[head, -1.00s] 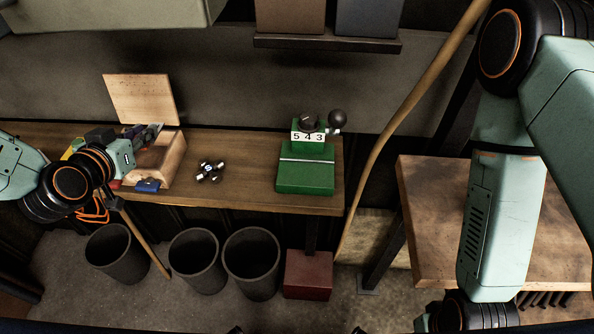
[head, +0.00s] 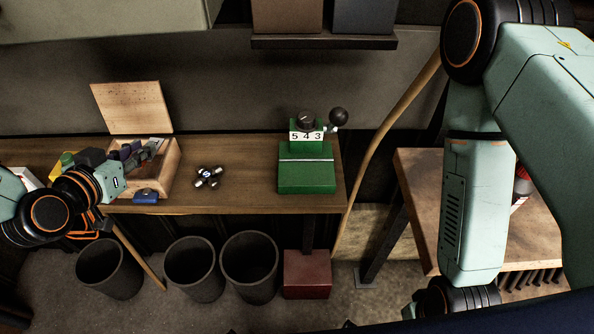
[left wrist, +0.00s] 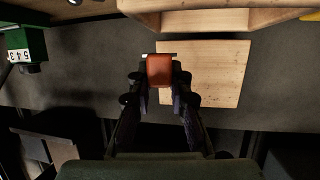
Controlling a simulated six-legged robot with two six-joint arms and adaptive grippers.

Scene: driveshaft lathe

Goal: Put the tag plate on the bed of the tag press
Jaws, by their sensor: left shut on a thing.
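The tag press (head: 307,178) is green with a flat bed, a black ball lever and a white "543" counter. It stands at the right end of the wooden bench, and its bed looks empty. It also shows at the upper left of the left wrist view (left wrist: 26,44). My left gripper (head: 150,150) is over the open wooden box at the bench's left. In the left wrist view it is shut on a small reddish-brown flat piece (left wrist: 160,71), which looks like the tag plate. This piece is not clear in the head view.
The wooden box (head: 160,182) has its lid (head: 133,108) raised behind it. A blue item (head: 145,197) lies at its front. A dark, silver-tipped cross-shaped part (head: 208,178) lies between box and press. Bins (head: 249,267) stand below. A second bench (head: 425,190) is right.

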